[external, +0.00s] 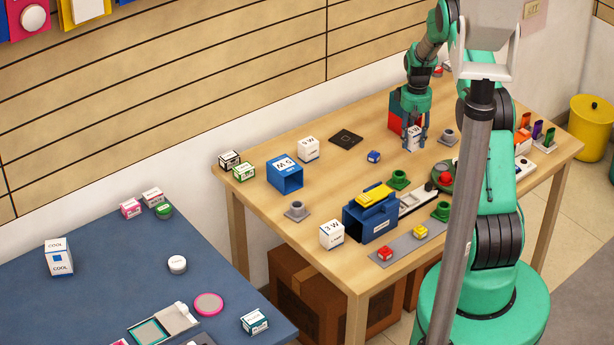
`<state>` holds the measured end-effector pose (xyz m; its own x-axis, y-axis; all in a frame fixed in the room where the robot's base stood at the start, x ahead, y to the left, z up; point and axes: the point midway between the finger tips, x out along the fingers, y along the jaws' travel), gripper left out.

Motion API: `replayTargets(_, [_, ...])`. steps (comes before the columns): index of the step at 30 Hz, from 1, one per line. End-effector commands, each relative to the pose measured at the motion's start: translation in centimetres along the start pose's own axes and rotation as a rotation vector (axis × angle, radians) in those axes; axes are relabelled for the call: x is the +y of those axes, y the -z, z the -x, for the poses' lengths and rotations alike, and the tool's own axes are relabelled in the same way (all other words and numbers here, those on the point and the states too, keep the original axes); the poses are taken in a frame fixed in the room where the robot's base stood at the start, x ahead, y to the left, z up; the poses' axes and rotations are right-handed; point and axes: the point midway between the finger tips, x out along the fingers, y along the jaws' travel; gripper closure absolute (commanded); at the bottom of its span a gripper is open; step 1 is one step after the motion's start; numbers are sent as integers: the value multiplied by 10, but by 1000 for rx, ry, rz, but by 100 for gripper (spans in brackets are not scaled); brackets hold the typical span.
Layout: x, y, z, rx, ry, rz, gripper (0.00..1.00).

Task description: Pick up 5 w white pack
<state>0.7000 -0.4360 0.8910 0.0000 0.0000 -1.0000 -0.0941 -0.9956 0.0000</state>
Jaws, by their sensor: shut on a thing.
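A small white pack (414,132) with dark lettering ending in W stands between the fingers of my gripper (414,143) at the back of the wooden table. My gripper points down and is shut on this pack, with a finger on each side. The fingers partly cover its lettering, so the number is hard to read. I cannot tell whether the pack touches the table. Another white pack (308,149) marked W stands at the back left. A third white pack (332,235), marked 3 W, stands at the front left.
A blue M-G box (285,172) and a blue case with a yellow top (371,215) stand further left. Bare wood (345,170) lies between them.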

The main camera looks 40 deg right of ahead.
Motion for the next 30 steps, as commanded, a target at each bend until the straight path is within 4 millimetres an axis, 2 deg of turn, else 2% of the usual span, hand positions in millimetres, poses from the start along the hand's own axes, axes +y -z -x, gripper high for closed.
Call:
replayTargets(3, [0, 0, 21, 2, -1, 0, 86])
replayTargets(10, [0, 0, 45, 1, 0, 0, 86])
replayTargets(30, [0, 0, 50, 0, 0, 0, 86])
